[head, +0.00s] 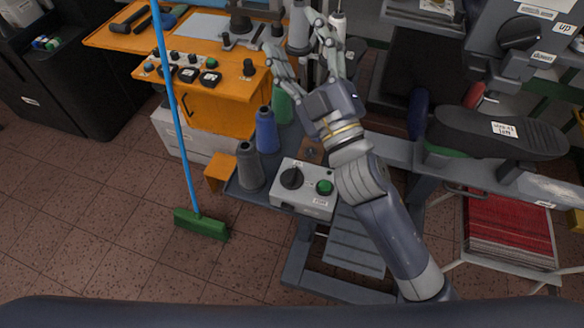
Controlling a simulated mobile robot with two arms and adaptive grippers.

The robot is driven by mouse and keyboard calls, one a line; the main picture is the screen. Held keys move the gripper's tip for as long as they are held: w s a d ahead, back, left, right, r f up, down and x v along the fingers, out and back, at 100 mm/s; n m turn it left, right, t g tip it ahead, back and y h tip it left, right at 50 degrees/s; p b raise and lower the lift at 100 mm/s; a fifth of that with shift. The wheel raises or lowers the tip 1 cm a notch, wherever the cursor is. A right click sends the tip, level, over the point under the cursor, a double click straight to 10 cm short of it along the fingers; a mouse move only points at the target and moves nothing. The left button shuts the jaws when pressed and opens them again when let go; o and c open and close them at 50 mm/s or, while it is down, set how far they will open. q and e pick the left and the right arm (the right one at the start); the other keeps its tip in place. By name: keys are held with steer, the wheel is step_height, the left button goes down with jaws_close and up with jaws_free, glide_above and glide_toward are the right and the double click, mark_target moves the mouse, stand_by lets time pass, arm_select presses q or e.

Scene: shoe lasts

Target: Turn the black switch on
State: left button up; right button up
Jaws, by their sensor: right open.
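A black rotary switch (291,179) sits on the grey control box (310,201), left of a green button (324,187). The direction it is set to is too small to tell. Another large black knob (518,33) is on the machine at the top right, by a label that reads "up". My right gripper (299,60) is open and empty, with its fingers spread toward the top of the picture. It is beyond the control box, above and apart from the switch. My right forearm passes just right of the green button. My left gripper is not in view.
Thread spools in grey (250,166), blue (266,130) and green stand left of and behind the box. An orange workbench (220,88) with small knobs is at the back left. A blue-handled broom (200,222) stands left. A shoe last (495,133) is at right.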

steer(key=s+a+r+n+g+y, duration=0.3)
steer(key=s+a+n+g+y, duration=0.3)
steer(key=n, duration=0.4)
steer(key=s+a+r+n+g+y, duration=0.3)
steer(key=a+r+n+g+y, duration=0.1)
steer(key=a+n+g+y, duration=0.4)
steer(key=s+a+f+n+g+h, duration=0.35)
steer(key=s+a+n+g, duration=0.2)
steer(key=n+g, duration=0.4)
steer(key=n+t+h, duration=0.3)
steer(key=n+h, duration=0.5)
steer(key=h, duration=1.3)
glide_above(292, 174)
step_height(292, 174, down, 22)
step_height(292, 174, down, 9)
steer(key=p, duration=0.3)
steer(key=shift+f, duration=0.6)
